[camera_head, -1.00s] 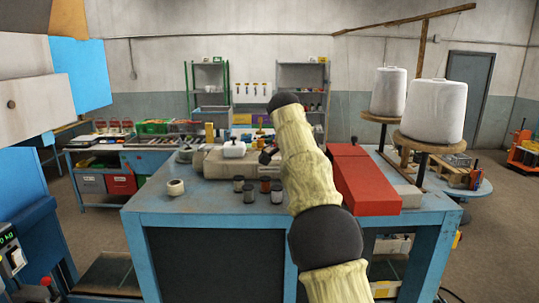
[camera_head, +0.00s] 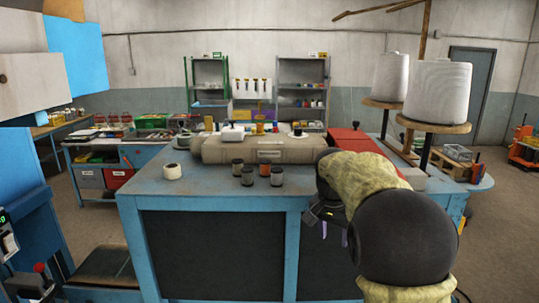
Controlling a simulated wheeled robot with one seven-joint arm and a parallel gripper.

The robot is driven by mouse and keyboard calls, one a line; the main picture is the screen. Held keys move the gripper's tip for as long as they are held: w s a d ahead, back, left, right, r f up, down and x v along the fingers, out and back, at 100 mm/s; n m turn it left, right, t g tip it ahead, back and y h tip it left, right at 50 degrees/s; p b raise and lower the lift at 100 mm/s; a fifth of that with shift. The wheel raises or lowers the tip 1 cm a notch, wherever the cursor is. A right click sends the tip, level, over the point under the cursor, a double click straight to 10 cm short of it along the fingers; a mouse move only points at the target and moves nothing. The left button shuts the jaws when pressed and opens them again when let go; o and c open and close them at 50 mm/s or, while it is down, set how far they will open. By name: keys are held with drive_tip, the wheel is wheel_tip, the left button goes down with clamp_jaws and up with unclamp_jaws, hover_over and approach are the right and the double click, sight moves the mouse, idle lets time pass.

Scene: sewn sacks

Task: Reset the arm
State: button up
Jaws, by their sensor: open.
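My arm (camera_head: 365,180), in a pale yellow fabric sleeve with black joints, is folded at the right front of the blue workbench. My gripper (camera_head: 334,232) hangs below the sleeve, in front of the bench's front edge, and points down. Its two fingers are apart with nothing seen between them, so it is open and empty. Part of the gripper's body is hidden by the sleeve.
The blue workbench (camera_head: 210,201) carries a beige machine (camera_head: 225,150), several small dark jars (camera_head: 248,176), a white roll (camera_head: 172,172) and a red box (camera_head: 350,140), partly hidden by my arm. Large white spools (camera_head: 438,92) stand on wooden discs at right. Shelves stand behind.

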drive_tip(key=s+f+n+y+b, duration=0.1)
drive_tip(key=s+f+n+b, duration=0.6)
drive_tip(key=s+f, duration=1.5)
drive_tip(key=shift+s+a+f+t+y+b, duration=0.3)
drive_tip(key=shift+s+a+f+t, duration=0.15)
drive_tip(key=shift+s, duration=0.2)
drive_tip(key=shift+r, duration=0.15)
